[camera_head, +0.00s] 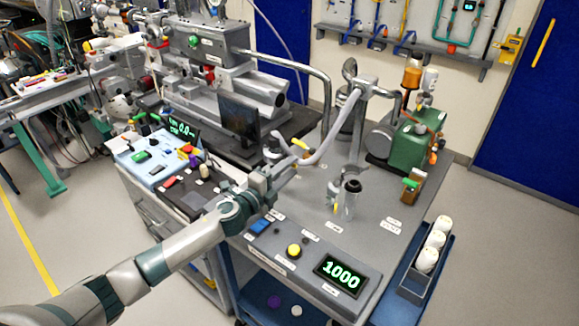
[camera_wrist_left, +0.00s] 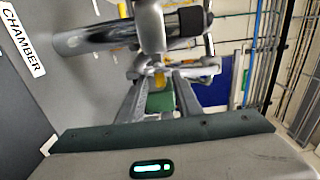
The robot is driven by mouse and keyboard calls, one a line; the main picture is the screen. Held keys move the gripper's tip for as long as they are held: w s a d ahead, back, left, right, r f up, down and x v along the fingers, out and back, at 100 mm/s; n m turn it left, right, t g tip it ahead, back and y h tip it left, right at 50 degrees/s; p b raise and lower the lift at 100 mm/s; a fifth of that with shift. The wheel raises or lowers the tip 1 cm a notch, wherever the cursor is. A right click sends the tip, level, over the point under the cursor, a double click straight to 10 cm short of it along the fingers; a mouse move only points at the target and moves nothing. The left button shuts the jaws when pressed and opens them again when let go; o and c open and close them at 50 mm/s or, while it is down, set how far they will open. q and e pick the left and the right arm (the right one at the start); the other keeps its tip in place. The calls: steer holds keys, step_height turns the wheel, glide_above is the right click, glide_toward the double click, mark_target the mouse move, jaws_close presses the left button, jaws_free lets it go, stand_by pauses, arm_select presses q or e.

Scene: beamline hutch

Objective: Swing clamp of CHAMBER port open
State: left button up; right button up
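The CHAMBER label (camera_wrist_left: 22,42) shows at the left of the left wrist view, beside a metal port fitting (camera_wrist_left: 150,25). In the head view, a port (camera_head: 272,150) with a grey hose (camera_head: 325,145) stands on the grey bench top. A yellow lever-like piece (camera_head: 300,143) is at the hose end. My left gripper (camera_head: 287,176) is just in front of this port. Its fingers also show in the left wrist view (camera_wrist_left: 160,82), apart, with a small yellow part visible between them. Whether they touch it, and the clamp's exact state, I cannot tell. My right gripper is not in view.
A dark monitor (camera_head: 239,118) stands behind the gripper. A clear bottle with a black cap (camera_head: 350,198) is to the right, and a green pump (camera_head: 415,142) beyond it. White bottles (camera_head: 428,259) sit in a side tray.

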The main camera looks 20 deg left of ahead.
arm_select(q)
steer(key=shift+w+d, duration=0.1)
steer(key=shift+w, duration=0.15)
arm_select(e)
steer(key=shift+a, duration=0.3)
arm_select(q)
steer(key=shift+c, duration=0.3)
jaws_close()
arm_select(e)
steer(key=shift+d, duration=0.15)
